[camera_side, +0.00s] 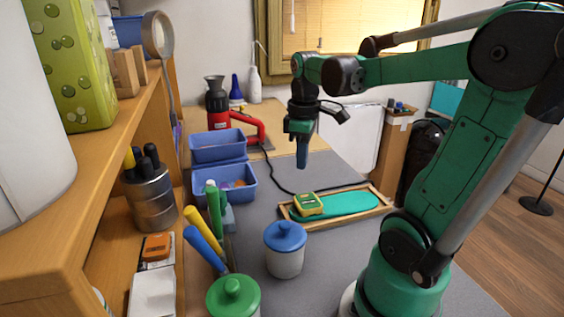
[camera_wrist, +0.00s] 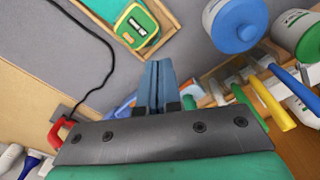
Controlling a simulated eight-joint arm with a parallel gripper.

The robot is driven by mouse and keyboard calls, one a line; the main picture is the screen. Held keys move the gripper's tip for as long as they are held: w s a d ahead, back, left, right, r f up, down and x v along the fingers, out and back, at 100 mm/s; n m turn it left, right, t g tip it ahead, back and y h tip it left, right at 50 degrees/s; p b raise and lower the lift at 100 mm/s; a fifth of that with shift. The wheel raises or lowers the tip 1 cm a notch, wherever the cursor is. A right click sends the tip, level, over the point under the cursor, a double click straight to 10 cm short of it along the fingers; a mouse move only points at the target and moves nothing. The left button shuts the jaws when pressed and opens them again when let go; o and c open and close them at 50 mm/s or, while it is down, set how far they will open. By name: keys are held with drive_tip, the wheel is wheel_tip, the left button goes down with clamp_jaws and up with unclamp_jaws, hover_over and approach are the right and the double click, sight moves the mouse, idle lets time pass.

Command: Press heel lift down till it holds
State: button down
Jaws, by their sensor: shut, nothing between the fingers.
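The heel lift (camera_side: 308,204) is a green and yellow block lying on the left end of the teal insole (camera_side: 350,203), inside a shallow wooden tray (camera_side: 335,223). In the wrist view the heel lift (camera_wrist: 137,25) shows at the top, in a corner of the tray (camera_wrist: 160,46). My gripper (camera_side: 302,160) hangs above the table, clear of the heel lift and behind it in the side view. Its blue fingers (camera_wrist: 157,85) are shut together with nothing between them, pointing toward the tray side in the wrist view. Whether the lift is stuck to the insole cannot be told.
Two blue bins (camera_side: 240,183) stand left of the tray. A blue-lidded jar (camera_side: 285,247) stands in front, beside a green-lidded jar (camera_side: 233,297) and upright tools. A red heat tool (camera_side: 218,100) with a black cable is at the back.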

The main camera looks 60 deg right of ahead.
sight(308, 201)
drive_tip(key=shift+s+d+f+n, duration=0.1)
drive_tip(key=shift+d+f+n, duration=0.6)
drive_tip(key=shift+f+n, duration=0.6)
drive_tip(key=shift+w+d+f+n, duration=0.1)
drive_tip(key=shift+d+f+n, duration=0.7)
drive_tip(key=shift+f, duration=0.8)
drive_tip(key=shift+s+d+f+n, duration=0.1)
drive_tip(key=shift+d+f+n, duration=0.45)
drive_tip(key=shift+f+n, duration=0.85)
drive_tip(key=shift+f, duration=1.15)
drive_tip(key=shift+r, duration=0.15)
drive_tip(key=shift+r, duration=0.65)
wheel_tip(308, 201, up, 8)
